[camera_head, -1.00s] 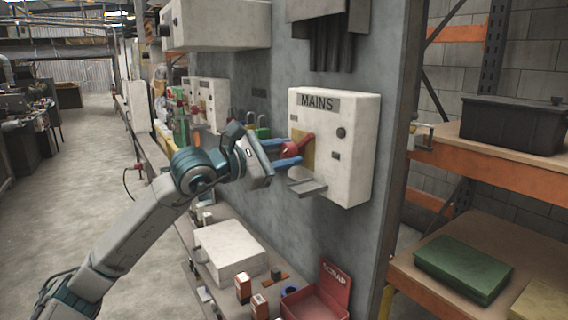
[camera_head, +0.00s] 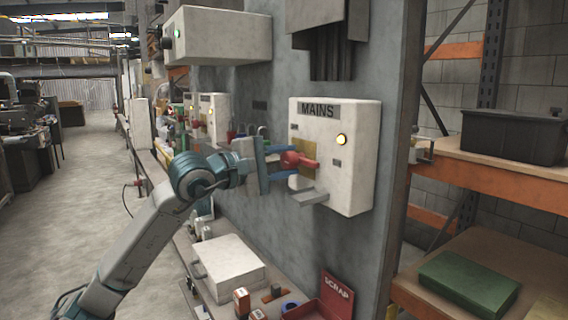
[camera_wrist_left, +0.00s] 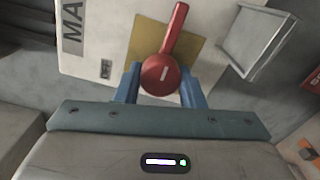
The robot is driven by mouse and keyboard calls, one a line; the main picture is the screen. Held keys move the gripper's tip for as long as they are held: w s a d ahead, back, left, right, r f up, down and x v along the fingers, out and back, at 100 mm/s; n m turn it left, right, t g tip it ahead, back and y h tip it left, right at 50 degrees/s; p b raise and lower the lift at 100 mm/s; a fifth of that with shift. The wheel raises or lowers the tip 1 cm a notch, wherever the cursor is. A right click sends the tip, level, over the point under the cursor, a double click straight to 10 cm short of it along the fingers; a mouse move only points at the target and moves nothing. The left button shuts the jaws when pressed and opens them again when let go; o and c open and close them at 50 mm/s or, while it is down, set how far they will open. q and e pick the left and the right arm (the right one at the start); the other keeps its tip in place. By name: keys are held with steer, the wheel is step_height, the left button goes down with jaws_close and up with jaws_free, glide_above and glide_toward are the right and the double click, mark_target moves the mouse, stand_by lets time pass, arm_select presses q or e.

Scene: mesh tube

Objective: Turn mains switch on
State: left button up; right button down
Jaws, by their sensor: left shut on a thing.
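The round lamp (camera_head: 341,140) on the box glows yellow. My left gripper (camera_head: 285,163) has its blue fingers shut on the red switch from the left side. In the left wrist view the fingers (camera_wrist_left: 161,88) flank the switch's round hub (camera_wrist_left: 160,75), and the handle points up and slightly right. My right gripper is not in view.
A white box (camera_head: 228,268) and a red scrap bin (camera_head: 325,300) stand on the bench below. Another box with a green lamp (camera_head: 215,36) is above left. Shelves stand at right.

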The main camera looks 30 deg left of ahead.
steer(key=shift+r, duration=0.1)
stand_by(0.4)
arm_select(q)
steer(key=o, duration=1)
steer(key=shift+w, duration=0.1)
steer(key=shift+s+a+f, duration=0.1)
steer(key=shift+s+a, duration=0.05)
steer(key=shift+s, duration=0.1)
steer(key=b+v, duration=0.2)
steer(key=shift+s+a+f+b, duration=0.1)
steer(key=shift+s+b, duration=0.2)
steer(key=shift+b+v, duration=1.05)
steer(key=shift+b, duration=0.05)
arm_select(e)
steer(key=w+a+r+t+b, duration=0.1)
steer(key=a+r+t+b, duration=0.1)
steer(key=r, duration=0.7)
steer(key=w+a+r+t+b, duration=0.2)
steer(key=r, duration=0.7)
arm_select(q)
steer(key=b, duration=0.4)
glide_toward(283, 163)
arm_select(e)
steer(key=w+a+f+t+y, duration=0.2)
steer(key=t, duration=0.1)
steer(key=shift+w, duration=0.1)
arm_select(q)
steer(key=shift+a+p, duration=0.1)
steer(key=shift+p, duration=0.2)
